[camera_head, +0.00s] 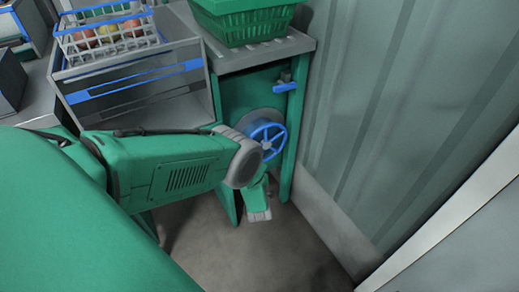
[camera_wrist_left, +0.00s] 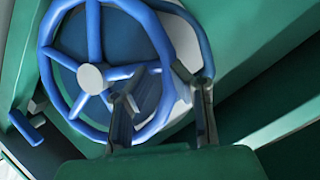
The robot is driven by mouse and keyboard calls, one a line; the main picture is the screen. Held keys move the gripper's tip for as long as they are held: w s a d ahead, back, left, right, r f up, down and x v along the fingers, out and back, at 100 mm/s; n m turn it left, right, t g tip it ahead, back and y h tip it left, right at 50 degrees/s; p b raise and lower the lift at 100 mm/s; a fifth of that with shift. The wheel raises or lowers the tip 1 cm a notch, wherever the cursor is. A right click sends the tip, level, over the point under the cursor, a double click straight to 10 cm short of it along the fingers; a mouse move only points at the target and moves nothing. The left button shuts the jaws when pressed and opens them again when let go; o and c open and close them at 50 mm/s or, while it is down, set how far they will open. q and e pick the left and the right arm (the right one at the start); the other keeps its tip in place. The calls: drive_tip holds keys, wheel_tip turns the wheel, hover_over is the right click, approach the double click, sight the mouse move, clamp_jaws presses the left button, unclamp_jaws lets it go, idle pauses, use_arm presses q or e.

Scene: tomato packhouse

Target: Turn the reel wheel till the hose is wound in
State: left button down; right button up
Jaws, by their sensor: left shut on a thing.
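The blue spoked reel wheel (camera_head: 268,137) is on the green panel under the bench. In the left wrist view the wheel (camera_wrist_left: 98,74) is large, with a grey hub and a dark blue disc behind it. My left gripper (camera_wrist_left: 160,82) is at the lower right of the rim, one finger inside the wheel and one outside, shut on the rim. I cannot make out any hose. My right gripper is not in view.
A blue lever (camera_head: 286,87) sticks out above the wheel. A green crate (camera_head: 243,22) stands on the bench, with a white wire basket (camera_head: 103,35) holding produce to its left. A ribbed wall (camera_head: 400,100) is close on the right. The floor (camera_head: 280,250) in front is clear.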

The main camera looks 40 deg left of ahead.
use_arm(q)
drive_tip(key=shift+s+a+r+m+g+h+p, duration=0.15)
drive_tip(key=shift+s+r+m+g+p, duration=0.35)
drive_tip(key=shift+r+m, duration=0.35)
drive_tip(key=shift+s+a+r+m+g+h+p, duration=0.1)
drive_tip(key=shift+s+r+m+g+h+p, duration=0.2)
drive_tip(key=shift+r+m+g+p, duration=0.6)
drive_tip(key=shift+s+a+r+m+g+h+p, duration=0.1)
drive_tip(key=shift+s+r+m+g+p, duration=0.3)
drive_tip(key=shift+m, duration=0.75)
drive_tip(key=shift+s, duration=0.1)
drive_tip(key=c, duration=1.5)
unclamp_jaws()
drive_tip(key=shift+r, duration=0.1)
drive_tip(key=shift+c, duration=0.2)
drive_tip(key=shift+a+r, duration=0.1)
